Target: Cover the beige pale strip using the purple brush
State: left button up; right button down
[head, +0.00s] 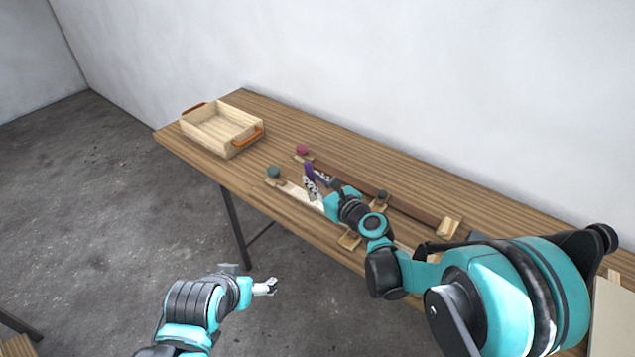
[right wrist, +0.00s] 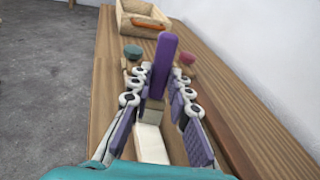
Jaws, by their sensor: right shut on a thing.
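The purple brush (head: 309,171) is upright in my right gripper (head: 318,183), whose fingers are shut on it. In the right wrist view its purple handle (right wrist: 163,62) rises between the fingers of the right gripper (right wrist: 160,95), with a beige block below. The beige pale strip (head: 299,193) lies along the table's near side, under the right gripper. Its pale surface shows below the brush in the right wrist view (right wrist: 151,145); my arm hides much of it. I cannot tell whether the brush touches it. My left gripper (head: 265,287) hangs off the table, its jaw state unclear.
A dark brown strip (head: 405,206) runs parallel behind. A green knob (head: 273,171) and a red knob (head: 302,150) stand at the strips' left ends. Wooden blocks (head: 448,227) sit along them. A wooden tray (head: 234,153) with orange handles stands at the table's left end.

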jog(key=shift+w+a, duration=0.55)
jog(key=shift+a, duration=0.35)
jog(key=shift+w+a, duration=0.6)
jog(key=shift+a, duration=0.3)
jog(key=shift+w+a, duration=0.6)
jog(key=shift+a, duration=0.3)
jog(key=shift+w+a, duration=0.6)
jog(key=shift+a, duration=0.3)
jog(key=shift+d, duration=0.15)
